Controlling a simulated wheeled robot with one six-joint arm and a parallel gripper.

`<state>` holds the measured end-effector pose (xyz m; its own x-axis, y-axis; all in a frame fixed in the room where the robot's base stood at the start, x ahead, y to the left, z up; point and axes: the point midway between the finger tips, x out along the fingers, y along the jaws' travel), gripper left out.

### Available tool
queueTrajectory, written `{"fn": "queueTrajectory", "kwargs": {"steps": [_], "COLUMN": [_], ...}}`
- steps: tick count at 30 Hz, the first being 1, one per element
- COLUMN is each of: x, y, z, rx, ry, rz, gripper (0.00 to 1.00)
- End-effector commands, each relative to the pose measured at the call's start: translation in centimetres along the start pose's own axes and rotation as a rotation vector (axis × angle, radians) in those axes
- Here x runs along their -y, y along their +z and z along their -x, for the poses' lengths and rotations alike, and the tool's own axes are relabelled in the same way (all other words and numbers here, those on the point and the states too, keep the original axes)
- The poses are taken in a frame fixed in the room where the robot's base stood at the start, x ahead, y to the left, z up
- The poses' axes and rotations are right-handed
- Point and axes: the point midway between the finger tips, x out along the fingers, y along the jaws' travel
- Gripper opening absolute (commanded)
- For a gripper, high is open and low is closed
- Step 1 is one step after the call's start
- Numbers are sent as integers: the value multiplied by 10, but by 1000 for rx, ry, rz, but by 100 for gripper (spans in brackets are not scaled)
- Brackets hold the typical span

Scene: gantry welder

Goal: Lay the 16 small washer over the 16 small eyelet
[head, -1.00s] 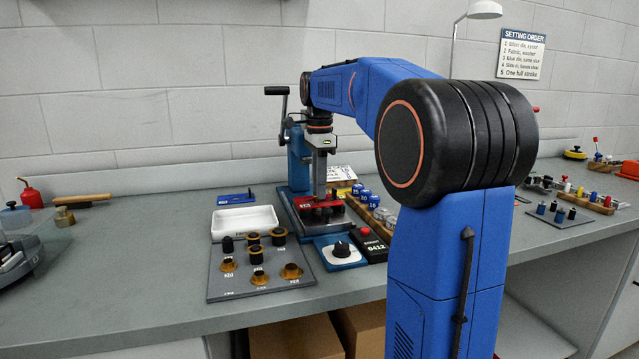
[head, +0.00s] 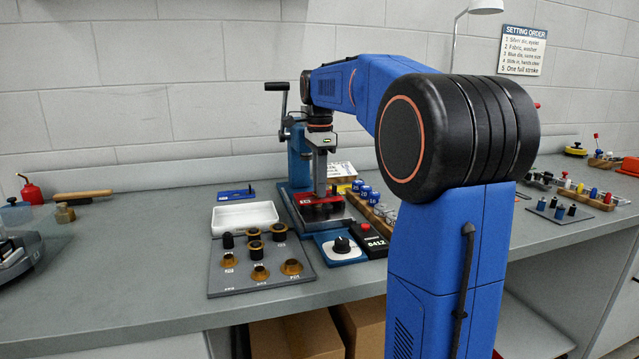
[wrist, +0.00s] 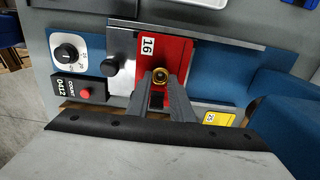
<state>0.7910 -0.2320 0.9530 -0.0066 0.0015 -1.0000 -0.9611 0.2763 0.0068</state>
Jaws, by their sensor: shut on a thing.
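My gripper (wrist: 159,88) points down over the red plate (wrist: 176,58) marked 16, in the press; the head view also shows my gripper (head: 320,192) there. Its fingers are close together at a small brass-coloured ring (wrist: 160,78) with a dark centre. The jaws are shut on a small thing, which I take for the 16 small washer. I cannot tell whether the visible ring is the washer or the eyelet under it, nor whether they touch. The fingers hide part of the plate.
The blue press (head: 298,155) stands close behind my gripper. A counter box (wrist: 78,90) and a dial box (wrist: 70,50) lie beside the red plate. A yellow plate (wrist: 218,118) is near the fingers. A grey board (head: 225,282) holds several rings and dark posts, before a white tray (head: 244,216).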

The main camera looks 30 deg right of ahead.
Motion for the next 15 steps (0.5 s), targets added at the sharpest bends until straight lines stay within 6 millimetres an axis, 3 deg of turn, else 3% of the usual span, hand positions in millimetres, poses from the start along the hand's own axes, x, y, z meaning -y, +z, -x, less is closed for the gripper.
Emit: {"fn": "queueTrajectory", "kwargs": {"steps": [8, 9, 11, 12, 15], "x": [0, 0, 0, 0, 0], "y": [0, 0, 0, 0, 0], "z": [-5, -6, -5, -6, -6], "rx": [0, 0, 0, 0, 0], "ry": [0, 0, 0, 0, 0], "rz": [0, 0, 0, 0, 0], "gripper": [0, 22, 37, 42, 42]}}
